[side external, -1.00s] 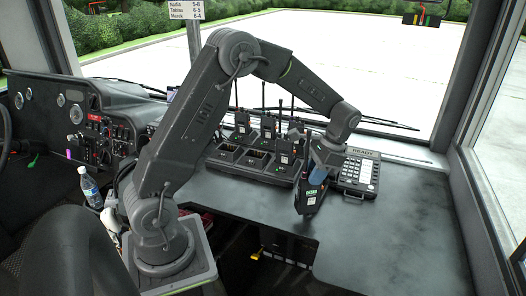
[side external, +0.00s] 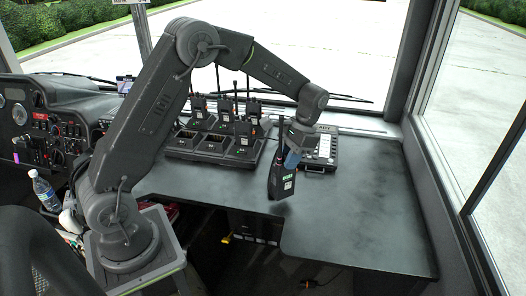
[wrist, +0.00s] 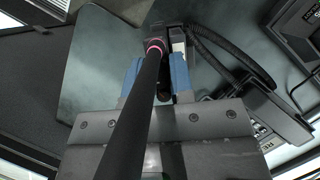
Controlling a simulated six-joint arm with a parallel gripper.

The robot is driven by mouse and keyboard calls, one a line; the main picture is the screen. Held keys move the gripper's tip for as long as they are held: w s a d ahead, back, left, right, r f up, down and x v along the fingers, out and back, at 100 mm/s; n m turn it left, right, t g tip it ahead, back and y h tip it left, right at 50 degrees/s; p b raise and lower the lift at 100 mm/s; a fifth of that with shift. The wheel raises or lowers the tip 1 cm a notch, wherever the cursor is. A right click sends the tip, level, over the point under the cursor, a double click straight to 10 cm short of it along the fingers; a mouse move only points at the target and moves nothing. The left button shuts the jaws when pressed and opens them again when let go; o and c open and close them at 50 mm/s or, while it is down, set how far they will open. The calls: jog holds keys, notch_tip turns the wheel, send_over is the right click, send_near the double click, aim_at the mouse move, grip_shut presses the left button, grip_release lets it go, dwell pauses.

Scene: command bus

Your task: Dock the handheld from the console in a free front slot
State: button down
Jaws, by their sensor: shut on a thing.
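My gripper (side external: 291,158), with blue fingertips, is shut on a black handheld (side external: 281,181) with a green-lit screen. The handheld hangs roughly upright above the desk, in front of the console, its antenna pointing up. In the wrist view, the antenna with a pink ring (wrist: 148,95) crosses between the blue fingertips (wrist: 155,80), hiding part of the grip. The black dock (side external: 200,155) stands left of the gripper. Its back row holds several handhelds (side external: 226,108); the front slots (side external: 212,142) look empty at left and middle. A handheld (side external: 243,130) stands near the front right slot; which row is unclear.
The keypad console (side external: 321,150) sits just right of and behind my gripper. A cable (wrist: 215,55) runs beside the handheld in the wrist view. The desk (side external: 365,200) is clear at the right and front, with a cut-out edge at front left.

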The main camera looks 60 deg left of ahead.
jog(key=s+a+r+m+y, duration=0.1)
jog(key=s+a+r+m, duration=0.15)
jog(key=a+r, duration=0.65)
jog(key=s+a+r+m+t+y, duration=0.15)
jog(key=s+a+r, duration=0.3)
jog(key=r, duration=0.85)
jog(key=s+a+r+m, duration=0.3)
jog(key=a+r, duration=0.4)
jog(key=r, duration=0.4)
jog(key=w+a+f, duration=0.1)
jog(key=a+f, duration=0.3)
jog(key=f, duration=0.6)
jog(key=w+a+f+m, duration=0.1)
jog(key=a+f, duration=0.4)
jog(key=f, duration=0.5)
jog(key=w+a+f, duration=0.1)
jog(key=a+f, duration=0.3)
jog(key=f, duration=0.5)
jog(key=shift+a+f, duration=0.35)
jog(key=shift+f, duration=0.05)
jog(key=shift+y, duration=0.25)
jog(key=shift+f, duration=2.05)
jog(key=c, duration=0.9)
grip_release()
jog(key=shift+f, duration=0.1)
